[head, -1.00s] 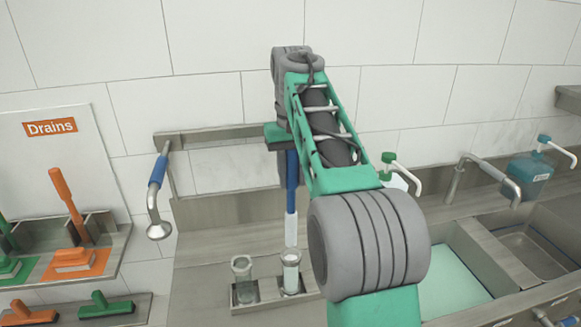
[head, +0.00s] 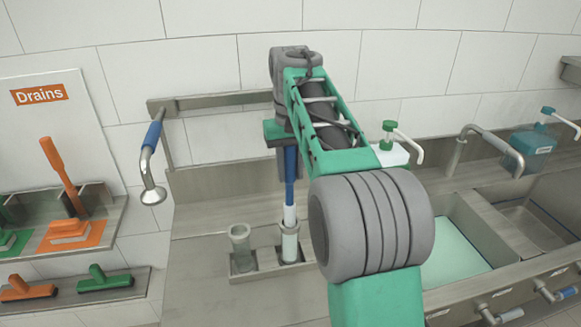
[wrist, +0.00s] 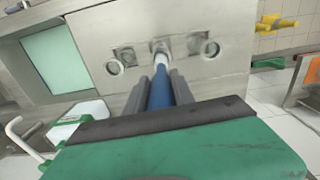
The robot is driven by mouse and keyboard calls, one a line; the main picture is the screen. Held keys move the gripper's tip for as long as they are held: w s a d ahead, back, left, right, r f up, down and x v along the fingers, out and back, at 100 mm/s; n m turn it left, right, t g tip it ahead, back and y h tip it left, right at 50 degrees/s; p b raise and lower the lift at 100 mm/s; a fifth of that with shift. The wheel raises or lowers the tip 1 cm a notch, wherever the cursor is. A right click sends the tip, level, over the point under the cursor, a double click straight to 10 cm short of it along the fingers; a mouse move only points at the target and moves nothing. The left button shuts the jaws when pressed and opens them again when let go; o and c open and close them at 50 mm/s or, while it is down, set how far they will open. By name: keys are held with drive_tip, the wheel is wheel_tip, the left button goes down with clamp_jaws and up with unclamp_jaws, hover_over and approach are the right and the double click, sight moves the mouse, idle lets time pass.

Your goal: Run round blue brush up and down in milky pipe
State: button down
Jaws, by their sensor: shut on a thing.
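The round brush has a blue handle (head: 290,178) and a white lower part (head: 290,214). It is upright, and its lower end goes into the top of the milky pipe (head: 290,245); the end inside is hidden. My gripper (head: 285,152) is above the pipe and shut on the blue handle. In the wrist view, my gripper (wrist: 160,80) has its grey fingers on both sides of the blue handle (wrist: 160,92). The white part (wrist: 161,63) points at the pipe mouth (wrist: 159,46).
A clearer pipe (head: 240,243) stands just left of the milky one in the metal holder (head: 244,276). A spray tap (head: 153,192) is further left. Soap bottles (head: 530,150) and sinks (head: 455,260) are on the right. The counter left of the holder is clear.

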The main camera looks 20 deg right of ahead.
sight(290, 207)
drive_tip(key=shift+f, duration=0.2)
wheel_tip(290, 207, down, 9)
drive_tip(key=b, duration=0.8)
drive_tip(key=shift+r, duration=0.3)
wheel_tip(290, 207, up, 9)
drive_tip(key=p, duration=0.9)
drive_tip(key=shift+f, duration=0.25)
